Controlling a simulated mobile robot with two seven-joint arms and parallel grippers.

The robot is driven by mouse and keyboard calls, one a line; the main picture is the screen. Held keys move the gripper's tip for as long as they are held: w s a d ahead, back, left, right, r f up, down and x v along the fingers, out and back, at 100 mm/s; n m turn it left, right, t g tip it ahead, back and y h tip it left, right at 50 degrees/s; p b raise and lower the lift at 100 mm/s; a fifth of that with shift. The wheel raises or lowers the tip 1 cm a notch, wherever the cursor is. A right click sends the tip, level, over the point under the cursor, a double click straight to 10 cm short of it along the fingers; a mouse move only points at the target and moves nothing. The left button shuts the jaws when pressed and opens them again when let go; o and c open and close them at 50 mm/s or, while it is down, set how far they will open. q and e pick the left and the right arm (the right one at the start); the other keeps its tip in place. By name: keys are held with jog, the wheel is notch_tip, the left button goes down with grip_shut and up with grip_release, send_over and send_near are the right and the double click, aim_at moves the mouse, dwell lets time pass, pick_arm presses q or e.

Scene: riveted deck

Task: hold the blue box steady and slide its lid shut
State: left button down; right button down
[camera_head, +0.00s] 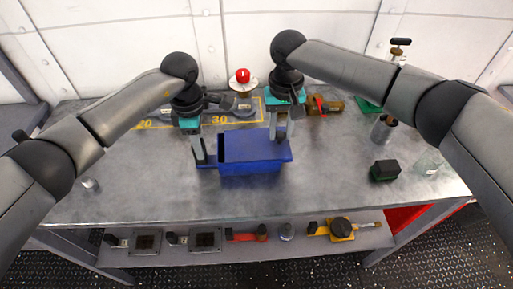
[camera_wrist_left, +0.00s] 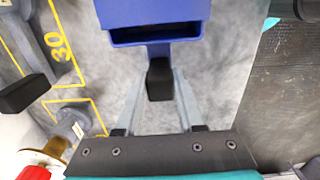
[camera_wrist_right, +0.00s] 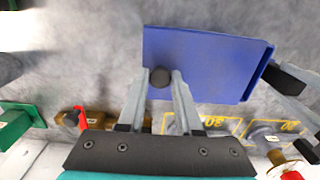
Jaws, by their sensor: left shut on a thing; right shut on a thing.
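The blue box (camera_head: 250,168) stands on the grey table, with its flat blue lid (camera_head: 252,146) on top. In the left wrist view, a narrow dark gap (camera_wrist_left: 158,33) shows at the box end facing my left gripper. My left gripper (camera_head: 205,163) is shut on a black handle (camera_wrist_left: 160,80) at the box's left end. My right gripper (camera_head: 281,135) is shut on a dark round knob (camera_wrist_right: 159,77) near the lid's right end. In the head view, the lid sticks out slightly past the box on the right. The box's inside is mostly hidden.
A red button (camera_head: 243,76) and yellow floor-style markings (camera_head: 160,124) lie behind the box. A brass fitting (camera_head: 326,106) stands behind right. A dark green block (camera_head: 384,170), a grey cup (camera_head: 383,129) and a clear glass (camera_head: 428,163) stand right. The table's front is clear.

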pick_arm(q)
jog(key=shift+d, duration=0.2)
pick_arm(e)
jog(key=shift+a, duration=1.1)
jog(key=c, duration=0.5)
grip_release()
jog(key=shift+d, duration=0.1)
pick_arm(q)
jog(key=shift+a, duration=0.1)
jog(key=shift+a, duration=0.1)
pick_arm(e)
notch_tip(320, 180, up, 17)
jog(key=shift+r, duration=0.1)
pick_arm(q)
jog(key=shift+c, duration=2.2)
grip_release()
jog(key=shift+r, duration=0.1)
